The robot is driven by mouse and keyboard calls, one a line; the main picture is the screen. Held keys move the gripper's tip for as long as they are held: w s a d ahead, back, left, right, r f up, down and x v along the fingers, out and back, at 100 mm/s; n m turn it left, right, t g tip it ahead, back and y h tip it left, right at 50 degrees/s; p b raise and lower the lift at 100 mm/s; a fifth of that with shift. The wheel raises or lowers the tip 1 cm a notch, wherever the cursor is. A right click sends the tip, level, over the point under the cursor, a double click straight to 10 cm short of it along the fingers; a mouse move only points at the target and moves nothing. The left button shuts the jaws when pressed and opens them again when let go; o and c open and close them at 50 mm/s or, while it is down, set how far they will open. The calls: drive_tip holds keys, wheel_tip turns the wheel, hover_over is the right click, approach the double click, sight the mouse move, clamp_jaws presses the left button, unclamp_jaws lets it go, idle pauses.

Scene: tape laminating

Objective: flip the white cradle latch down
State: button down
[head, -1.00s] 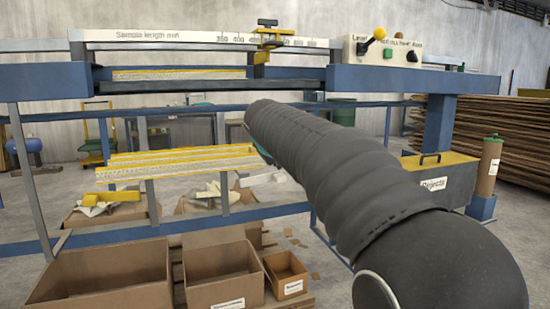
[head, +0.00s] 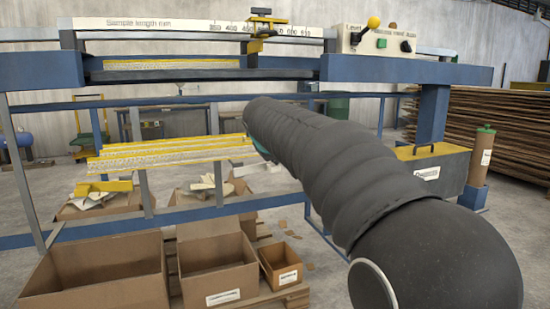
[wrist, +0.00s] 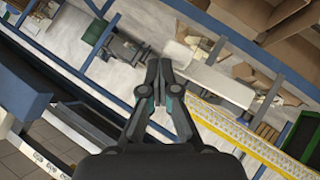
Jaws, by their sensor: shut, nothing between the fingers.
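In the wrist view my gripper (wrist: 159,66) is shut and empty, its dark fingers meeting at the tips. A pale, whitish bar (wrist: 212,82) lies just right of the fingertips in that picture. It may be the white cradle latch, but I cannot tell for sure, nor whether it is up or down. I cannot tell whether the fingers touch it. In the head view a small white piece (head: 257,168) shows beside the end of my arm, at the right end of the yellow-edged rails (head: 170,150).
A blue frame (head: 400,72) spans the view, with a lever box (head: 375,42) and a yellow clamp (head: 258,30) on top. Open cardboard boxes (head: 105,270) stand below. A rejects bin (head: 440,165) and stacked boards (head: 480,125) are at right.

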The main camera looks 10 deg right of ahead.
drive_tip(key=shift+d+f, duration=0.1)
drive_tip(key=shift+f, duration=0.2)
drive_tip(key=s+r+p, duration=0.2)
drive_tip(key=s+r, duration=0.5)
drive_tip(key=r, duration=0.4)
drive_tip(key=shift+d+r+p, duration=0.15)
drive_tip(key=shift+r+p, duration=0.15)
drive_tip(key=shift+p, duration=0.1)
drive_tip(key=s+a+f+m+g+y, duration=0.1)
drive_tip(key=s+f, duration=0.2)
drive_tip(key=f, duration=0.4)
drive_tip(key=s+a+f+g+y, duration=0.1)
drive_tip(key=s+f+g, duration=0.1)
drive_tip(key=s+f, duration=0.35)
drive_tip(key=s+d+f+m, duration=0.1)
drive_tip(key=s+f+m, duration=0.1)
drive_tip(key=s+f, duration=0.7)
drive_tip(key=s+d+f+m+g+y, duration=0.1)
drive_tip(key=s+d+f+m, duration=0.1)
drive_tip(key=s+f, duration=0.7)
drive_tip(key=shift+s+g, duration=0.3)
drive_tip(key=shift+s, duration=3.3)
drive_tip(key=c, duration=1.9)
unclamp_jaws()
drive_tip(key=shift+d+f, duration=0.1)
